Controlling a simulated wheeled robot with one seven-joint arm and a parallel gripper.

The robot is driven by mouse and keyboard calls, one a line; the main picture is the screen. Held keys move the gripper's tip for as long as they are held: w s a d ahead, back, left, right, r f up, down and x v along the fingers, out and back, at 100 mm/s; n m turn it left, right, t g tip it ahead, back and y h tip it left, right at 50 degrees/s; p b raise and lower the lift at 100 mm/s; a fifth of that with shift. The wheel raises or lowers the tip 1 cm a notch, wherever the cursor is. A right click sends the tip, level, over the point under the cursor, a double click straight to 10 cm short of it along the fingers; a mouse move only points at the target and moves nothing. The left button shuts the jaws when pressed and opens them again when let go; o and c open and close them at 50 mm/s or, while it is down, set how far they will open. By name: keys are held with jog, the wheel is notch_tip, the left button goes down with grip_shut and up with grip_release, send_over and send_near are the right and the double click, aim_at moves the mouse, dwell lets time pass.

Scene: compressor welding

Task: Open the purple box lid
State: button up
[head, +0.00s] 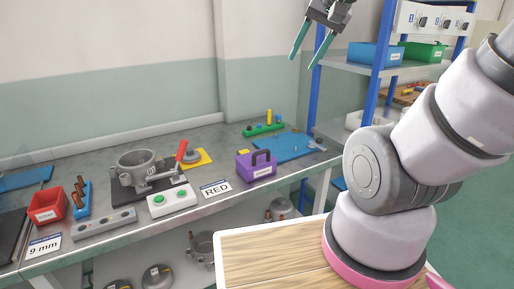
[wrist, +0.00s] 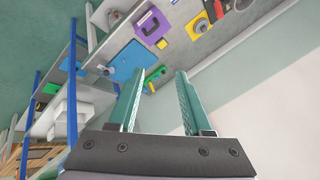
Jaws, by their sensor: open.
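The purple box (head: 256,166) sits on the grey workbench, right of the RED label. Its lid is down and has a dark handle (head: 261,155) standing up on top. The box also shows in the wrist view, near the top (wrist: 151,27). My gripper (head: 304,59) is high at the top of the head view, above and to the right of the box and well apart from it. Its two green fingers are spread with nothing between them; they also show in the wrist view (wrist: 156,75).
A blue mat (head: 288,147) lies right of the box, with a green block holder (head: 263,130) behind. A blue-post shelf (head: 378,68) rises at the right. Air around my gripper is clear.

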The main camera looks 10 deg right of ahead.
jog(key=w+f+m+g+y, duration=0.1)
jog(key=w+f+m+g, duration=0.25)
jog(key=w+f, duration=0.65)
jog(key=m+g+y, duration=0.2)
jog(key=m, duration=0.3)
send_near(264, 151)
jog(key=x, duration=0.8)
jog(key=shift+w+a, duration=0.1)
jog(key=shift+a, duration=0.3)
grip_shut()
